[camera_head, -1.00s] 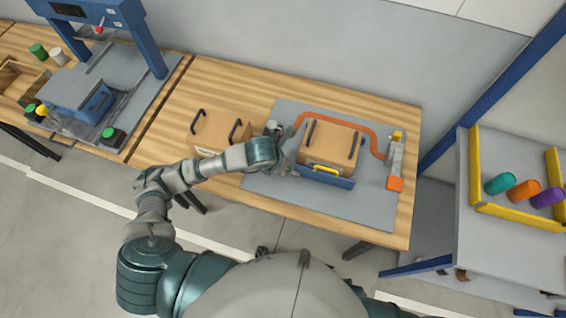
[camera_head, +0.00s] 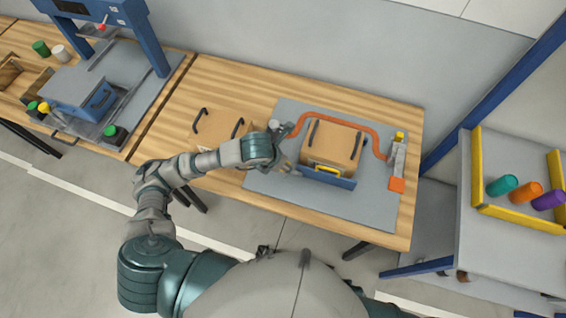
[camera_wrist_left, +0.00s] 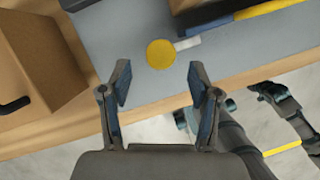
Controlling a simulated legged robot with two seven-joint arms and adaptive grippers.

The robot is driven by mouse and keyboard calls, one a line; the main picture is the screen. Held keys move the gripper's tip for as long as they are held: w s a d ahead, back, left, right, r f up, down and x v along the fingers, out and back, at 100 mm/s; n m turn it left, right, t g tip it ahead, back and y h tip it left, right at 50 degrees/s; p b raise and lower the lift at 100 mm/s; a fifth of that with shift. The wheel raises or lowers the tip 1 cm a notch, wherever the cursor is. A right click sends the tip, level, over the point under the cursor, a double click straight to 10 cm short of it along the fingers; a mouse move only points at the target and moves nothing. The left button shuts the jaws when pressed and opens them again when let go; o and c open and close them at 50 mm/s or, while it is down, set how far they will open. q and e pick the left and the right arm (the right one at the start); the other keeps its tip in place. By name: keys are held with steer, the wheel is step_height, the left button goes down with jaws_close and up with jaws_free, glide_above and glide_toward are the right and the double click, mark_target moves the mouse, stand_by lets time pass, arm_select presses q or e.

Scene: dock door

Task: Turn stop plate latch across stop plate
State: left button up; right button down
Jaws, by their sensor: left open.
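The blue stop plate (camera_head: 328,179) stands upright along the front of a brown box (camera_head: 335,142) on the grey mat. A yellow strip (camera_head: 325,170) shows at its top; plate (camera_wrist_left: 206,19) and strip (camera_wrist_left: 270,9) are also in the left wrist view. There, a round yellow knob (camera_wrist_left: 160,54) with a short pale bar (camera_wrist_left: 187,43) pointing at the plate's end lies on the mat; I take it for the latch. My left gripper (camera_head: 293,170) is at the plate's left end. Its fingers (camera_wrist_left: 160,85) are open and empty, short of the knob. The gripper hides the knob in the head view.
A second brown box (camera_head: 214,128) with dark handles stands left of the mat. An orange curved bar (camera_head: 345,119) runs behind the first box to a grey fixture (camera_head: 398,160) at right. The mat's front strip is clear.

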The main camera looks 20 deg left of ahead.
arm_select(q)
steer(key=v, duration=0.7)
steer(key=shift+s+r, duration=0.2)
steer(key=shift+r, duration=0.1)
steer(key=shift+a, duration=0.1)
